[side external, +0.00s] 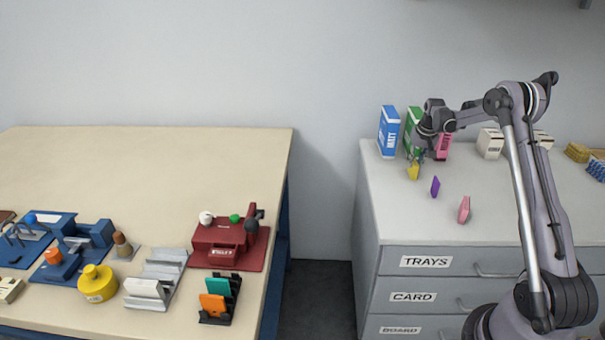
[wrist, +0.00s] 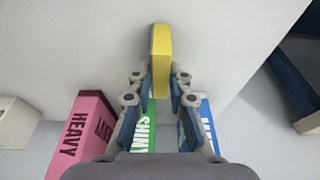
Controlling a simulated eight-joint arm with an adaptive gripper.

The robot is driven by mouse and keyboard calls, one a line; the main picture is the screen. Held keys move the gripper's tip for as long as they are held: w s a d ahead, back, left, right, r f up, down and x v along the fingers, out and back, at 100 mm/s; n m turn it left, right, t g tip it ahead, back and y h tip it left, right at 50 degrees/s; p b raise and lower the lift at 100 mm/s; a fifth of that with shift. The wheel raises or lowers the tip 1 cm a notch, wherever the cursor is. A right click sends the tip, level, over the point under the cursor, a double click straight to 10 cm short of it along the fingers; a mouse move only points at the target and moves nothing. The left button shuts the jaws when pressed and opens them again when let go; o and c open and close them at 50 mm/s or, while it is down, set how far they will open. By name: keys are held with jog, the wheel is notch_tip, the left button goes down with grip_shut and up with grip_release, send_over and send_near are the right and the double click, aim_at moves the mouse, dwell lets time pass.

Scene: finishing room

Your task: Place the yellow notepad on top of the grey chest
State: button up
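The yellow notepad (side external: 413,172) stands upright on the top of the grey chest (side external: 450,228), near its back left, in the side view. In the wrist view the notepad (wrist: 161,58) is a narrow yellow block between the fingertips. My gripper (side external: 417,156) points down over it. In the wrist view my gripper (wrist: 160,78) is open, with one finger on each side of the notepad and a thin gap showing beside it. The notepad's base is hard to make out.
Blue (side external: 389,131), green (side external: 412,128) and pink (side external: 443,146) boxes stand behind my gripper. White boxes (side external: 490,143) are to the right. A cluttered table (side external: 150,170) stands left, across a gap.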

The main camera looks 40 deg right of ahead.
jog(key=o, duration=0.4)
jog(key=v, duration=1.2)
jog(key=w+a+r+n+t, duration=0.1)
jog(key=a+r, duration=0.2)
jog(key=a, duration=0.4)
jog(key=a+r+n, duration=0.1)
jog(key=a+r, duration=0.2)
jog(key=a, duration=0.4)
jog(key=s+a+r+n+t, duration=0.15)
jog(key=s+a, duration=0.25)
jog(key=a, duration=0.6)
jog(key=s+a+n+t, duration=0.1)
jog(key=s+a+n, duration=0.25)
jog(key=a, duration=0.65)
jog(key=s+a+f, duration=0.1)
jog(key=s+a, duration=0.1)
jog(key=a, duration=0.1)
jog(key=s+a+f+n+t+y, duration=0.1)
jog(key=s+a+f, duration=0.1)
jog(key=s+a, duration=0.1)
jog(key=s+a+f+n+y, duration=0.1)
jog(key=s+a, duration=0.2)
jog(key=shift+a+f+t, duration=0.15)
jog(key=shift+f+t, duration=0.05)
jog(key=shift+t, duration=0.05)
